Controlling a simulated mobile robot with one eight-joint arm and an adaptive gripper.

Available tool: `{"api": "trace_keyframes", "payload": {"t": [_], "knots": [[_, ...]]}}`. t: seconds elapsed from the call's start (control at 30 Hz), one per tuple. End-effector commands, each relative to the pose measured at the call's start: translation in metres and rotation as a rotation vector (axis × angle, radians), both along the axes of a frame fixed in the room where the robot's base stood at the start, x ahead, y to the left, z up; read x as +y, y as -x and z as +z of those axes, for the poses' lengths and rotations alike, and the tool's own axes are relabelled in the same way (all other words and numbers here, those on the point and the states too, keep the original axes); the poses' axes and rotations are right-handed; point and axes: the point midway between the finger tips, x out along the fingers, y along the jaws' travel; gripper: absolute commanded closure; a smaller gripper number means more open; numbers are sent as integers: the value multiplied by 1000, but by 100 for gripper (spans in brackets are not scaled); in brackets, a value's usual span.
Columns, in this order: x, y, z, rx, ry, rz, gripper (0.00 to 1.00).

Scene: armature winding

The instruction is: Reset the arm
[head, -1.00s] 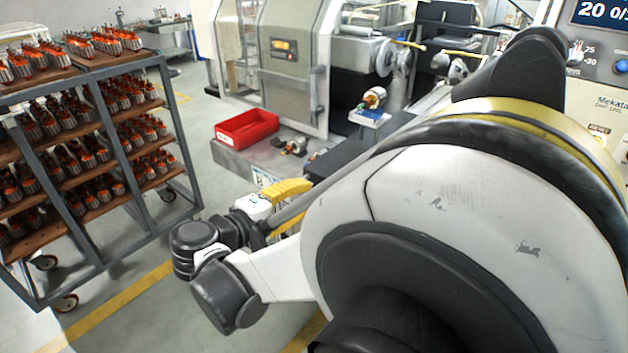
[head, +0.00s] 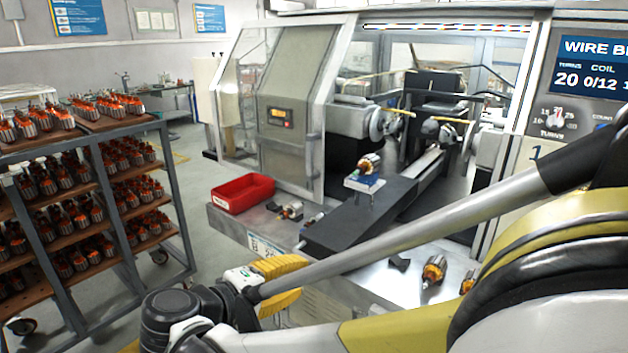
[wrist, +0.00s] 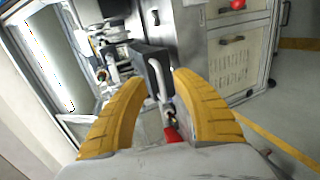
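My gripper's yellow fingers (wrist: 160,105) are spread apart in the wrist view, with nothing between them. In the head view my gripper (head: 280,272) shows in front of the machine's bench, partly hidden by my own arm. My white, black and yellow arm crosses the lower right of the head view, bent, with a long grey link running down to the left toward the wrist. In the wrist view the picture is tilted, and the machine and a grey cabinet (wrist: 238,62) lie beyond the fingers.
The winding machine (head: 290,120) stands behind a metal bench with a red bin (head: 243,193). An armature sits on a small blue-white stand (head: 364,183); another armature (head: 434,270) lies on the bench. A rack (head: 160,190) of armatures stands left. Floor is free between rack and bench.

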Motion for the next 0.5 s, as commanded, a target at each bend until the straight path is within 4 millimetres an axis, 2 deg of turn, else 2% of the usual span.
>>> {"api": "trace_keyframes", "payload": {"t": [0.03, 0.13, 0.2, 0.33, 0.4, 0.5], "knots": [[-33, -3, 1, 42, -47, -29, 67], [-94, 1, -5, 137, -192, -82, 67], [-132, 12, -11, 188, -311, -120, 67], [-186, 46, -24, 238, -556, -193, 67], [-207, 68, -30, 239, -695, -234, 67], [-227, 97, -37, 210, -893, -290, 67]]}}
